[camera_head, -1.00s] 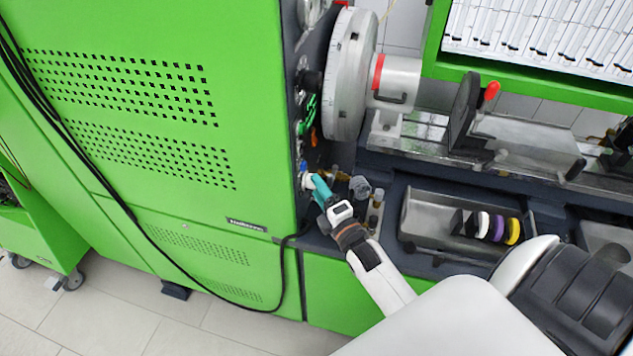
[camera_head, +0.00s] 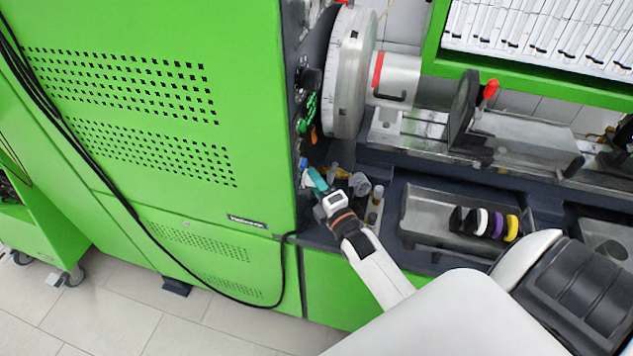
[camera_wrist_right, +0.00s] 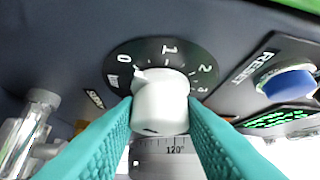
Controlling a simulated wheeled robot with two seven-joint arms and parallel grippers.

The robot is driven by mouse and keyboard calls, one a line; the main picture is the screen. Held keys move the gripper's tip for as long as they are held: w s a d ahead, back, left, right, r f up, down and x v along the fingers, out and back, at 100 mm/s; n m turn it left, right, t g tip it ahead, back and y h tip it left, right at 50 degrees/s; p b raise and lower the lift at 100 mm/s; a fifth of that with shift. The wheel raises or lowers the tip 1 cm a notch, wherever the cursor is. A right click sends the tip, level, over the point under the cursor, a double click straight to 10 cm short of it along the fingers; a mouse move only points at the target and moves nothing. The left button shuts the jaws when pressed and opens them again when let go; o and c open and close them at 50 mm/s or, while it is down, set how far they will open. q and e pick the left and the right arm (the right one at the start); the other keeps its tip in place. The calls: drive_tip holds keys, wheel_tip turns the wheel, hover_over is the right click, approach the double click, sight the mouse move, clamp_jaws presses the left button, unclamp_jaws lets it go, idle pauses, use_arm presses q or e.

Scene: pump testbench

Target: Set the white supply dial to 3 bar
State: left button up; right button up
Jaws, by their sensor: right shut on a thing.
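The white supply dial (camera_wrist_right: 160,103) is a white knob on a black round scale (camera_wrist_right: 168,62) marked 0, 1, 2 and more in the right wrist view. Its small pointer tip is near the scale between 0 and 1. My right gripper (camera_wrist_right: 160,112) has teal fingers on both sides of the knob and is shut on it. In the head view my right gripper (camera_head: 316,182) reaches the dark side panel of the green cabinet, and the knob is hidden there. The 3 mark is hard to make out at the scale's right. My left gripper is not in view.
A blue button (camera_wrist_right: 289,84) labelled RESET is right of the dial. A metal fitting (camera_wrist_right: 27,125) is at the left. In the head view, a grey tray (camera_head: 420,218) with coloured rings lies right of my gripper, below the large grey disc (camera_head: 350,75).

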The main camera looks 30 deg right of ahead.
drive_tip(key=shift+w+d+r+m+g+y+b, duration=0.2)
drive_tip(key=shift+m+g+y+b, duration=0.65)
drive_tip(key=shift+m+g+y, duration=1.45)
drive_tip(key=shift+w+d+r+m+g+y+b, duration=0.2)
drive_tip(key=shift+m+g+y+b, duration=0.7)
drive_tip(key=shift+m+g+y, duration=1.45)
drive_tip(key=shift+w+d+m+g+y+b, duration=0.2)
drive_tip(key=shift+m+g+y+b, duration=0.85)
drive_tip(key=shift+m+g, duration=1.4)
drive_tip(key=shift+s+n+g+y, duration=0.1)
drive_tip(key=shift+n+g+y, duration=0.2)
drive_tip(key=shift+n+g, duration=0.3)
drive_tip(key=o, duration=1)
